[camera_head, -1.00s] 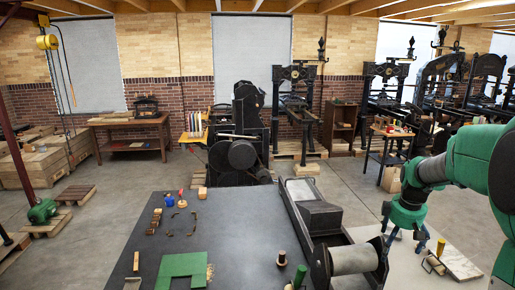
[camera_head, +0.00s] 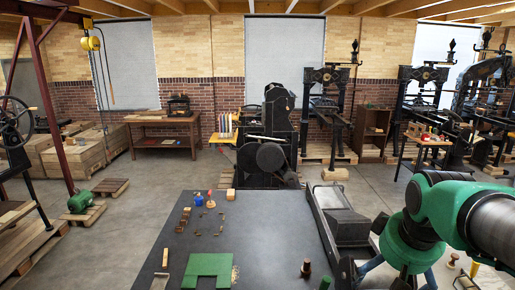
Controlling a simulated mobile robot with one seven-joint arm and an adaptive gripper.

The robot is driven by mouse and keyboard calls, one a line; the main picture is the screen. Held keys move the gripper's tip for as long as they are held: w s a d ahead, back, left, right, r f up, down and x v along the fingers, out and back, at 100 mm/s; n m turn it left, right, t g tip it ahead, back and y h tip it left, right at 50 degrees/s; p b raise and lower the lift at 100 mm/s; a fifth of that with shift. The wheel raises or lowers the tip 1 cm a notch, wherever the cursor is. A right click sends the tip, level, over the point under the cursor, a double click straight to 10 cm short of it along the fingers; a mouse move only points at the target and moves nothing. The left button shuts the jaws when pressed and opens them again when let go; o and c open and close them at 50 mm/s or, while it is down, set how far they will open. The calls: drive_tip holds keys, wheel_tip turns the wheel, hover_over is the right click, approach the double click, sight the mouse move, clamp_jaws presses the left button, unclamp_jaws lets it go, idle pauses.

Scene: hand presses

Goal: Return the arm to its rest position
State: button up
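My arm reaches in from the right edge in the head view, with green joints and a dark grey link. My gripper (camera_head: 398,275) hangs under the green wrist at the lower right. Its two blue-grey fingers spread apart downward, and their tips are cut off by the bottom edge. I see nothing held between them.
The dark table (camera_head: 258,235) bears a green plate (camera_head: 208,265), small blocks, a blue bottle (camera_head: 199,200) and a dark-handled tool (camera_head: 305,268). A black press (camera_head: 270,150) stands behind it. A side table (camera_head: 428,142) stands at right. Open floor (camera_head: 145,215) lies at left.

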drive_tip(key=s+a+m+t+p, duration=0.1)
drive_tip(key=s+a+m, duration=0.1)
drive_tip(key=s+a, duration=0.6)
drive_tip(key=shift+s+r+y, duration=0.2)
drive_tip(key=shift+s+y, duration=0.2)
drive_tip(key=shift+s, duration=1.7)
